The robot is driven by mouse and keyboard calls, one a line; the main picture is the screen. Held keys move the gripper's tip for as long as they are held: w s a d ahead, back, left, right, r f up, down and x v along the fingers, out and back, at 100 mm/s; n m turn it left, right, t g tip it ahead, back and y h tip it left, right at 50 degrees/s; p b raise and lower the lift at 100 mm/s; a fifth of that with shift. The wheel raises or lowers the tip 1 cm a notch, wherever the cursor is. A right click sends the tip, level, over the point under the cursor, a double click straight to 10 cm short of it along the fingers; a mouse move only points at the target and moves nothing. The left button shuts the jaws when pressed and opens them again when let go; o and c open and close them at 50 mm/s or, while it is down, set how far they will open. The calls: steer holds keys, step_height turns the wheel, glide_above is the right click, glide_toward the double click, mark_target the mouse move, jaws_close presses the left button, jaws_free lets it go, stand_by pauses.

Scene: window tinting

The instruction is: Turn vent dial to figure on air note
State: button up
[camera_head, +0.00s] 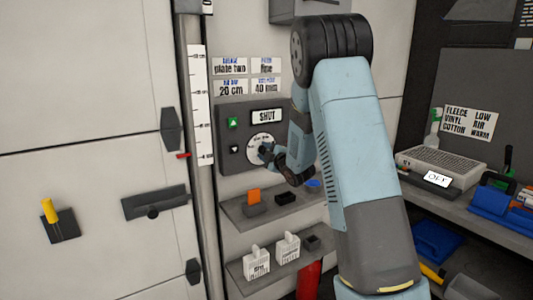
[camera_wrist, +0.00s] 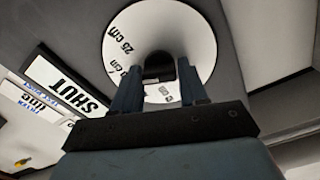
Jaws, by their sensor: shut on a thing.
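The vent dial (camera_head: 257,143) is a white disc with printed figures on a dark panel (camera_head: 225,161). In the wrist view the dial (camera_wrist: 190,25) shows "25 cm" at its upper left, with other figures partly hidden by my fingers. My gripper (camera_head: 267,153) reaches the dial from the right. In the wrist view my gripper (camera_wrist: 160,85) has its two blue fingers either side of the dark central knob (camera_wrist: 158,66), shut on it. A note reading "20 cm" (camera_head: 231,88) is above the panel; its small blue heading is too blurred to read.
A display reading "SHUT" (camera_head: 267,116) is above the dial; a green button (camera_head: 233,123) is at its left. Other notes include "plate two" (camera_head: 230,67). Below are two shelves, the upper shelf (camera_head: 230,211) holding small blocks. A vertical ruler (camera_head: 201,105) stands left.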

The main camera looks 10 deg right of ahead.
steer(key=shift+a+f, duration=0.1)
steer(key=shift+f, duration=0.1)
steer(key=o, duration=0.7)
steer(key=shift+s, duration=0.1)
steer(key=shift+o, duration=1.4)
steer(key=shift+r, duration=0.15)
steer(key=v, duration=1.3)
steer(key=shift+s, duration=0.3)
